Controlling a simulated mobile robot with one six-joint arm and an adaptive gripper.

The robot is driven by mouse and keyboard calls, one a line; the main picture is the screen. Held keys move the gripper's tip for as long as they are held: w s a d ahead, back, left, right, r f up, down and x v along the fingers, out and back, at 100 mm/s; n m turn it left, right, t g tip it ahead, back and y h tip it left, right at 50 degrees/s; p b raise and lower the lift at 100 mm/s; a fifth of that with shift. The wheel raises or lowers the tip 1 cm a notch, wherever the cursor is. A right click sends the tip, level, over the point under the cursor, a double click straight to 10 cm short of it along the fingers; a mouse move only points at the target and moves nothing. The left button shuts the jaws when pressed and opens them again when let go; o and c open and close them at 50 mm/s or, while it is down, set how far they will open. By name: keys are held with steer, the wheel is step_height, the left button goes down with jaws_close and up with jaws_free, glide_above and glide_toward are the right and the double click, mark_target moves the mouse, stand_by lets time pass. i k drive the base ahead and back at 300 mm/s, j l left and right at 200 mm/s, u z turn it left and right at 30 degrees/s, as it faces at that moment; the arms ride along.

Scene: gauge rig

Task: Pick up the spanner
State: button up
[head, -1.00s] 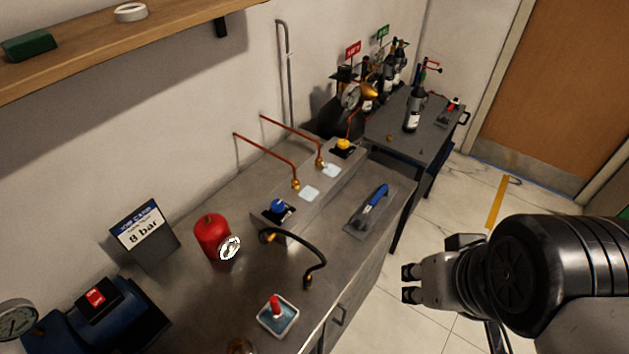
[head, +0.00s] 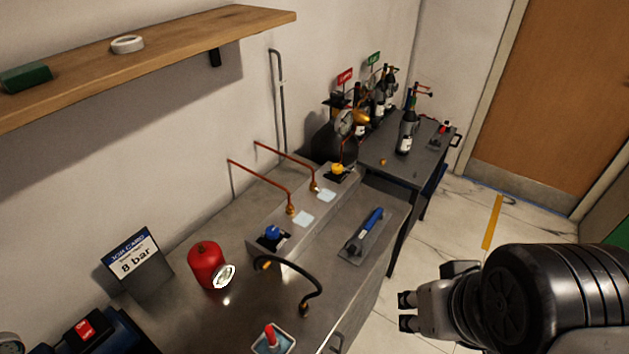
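The spanner (head: 372,220) has a blue handle and a dark head. It lies on a grey mat (head: 378,241) on the steel bench, right of the raised metal block. My gripper (head: 405,311) is at the lower right of the head view, pointing left. Its two dark fingertips are apart with nothing between them. It appears clear of the spanner, to the right of the bench edge.
A black hose (head: 318,280) curves near the mat. A blue valve knob (head: 272,233), a red cylinder (head: 205,266) and an "8 bar" card (head: 137,262) stand to the left. Copper pipes (head: 262,182) rise behind. A farther table (head: 398,176) holds bottles. A shelf (head: 180,42) overhangs.

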mark_target(356, 242)
steer(key=i+l+z, duration=0.1)
steer(key=i, duration=0.25)
steer(key=i+l+z, duration=0.15)
steer(key=i+l, duration=0.15)
steer(key=i+l+z, duration=0.1)
steer(key=i, duration=0.35)
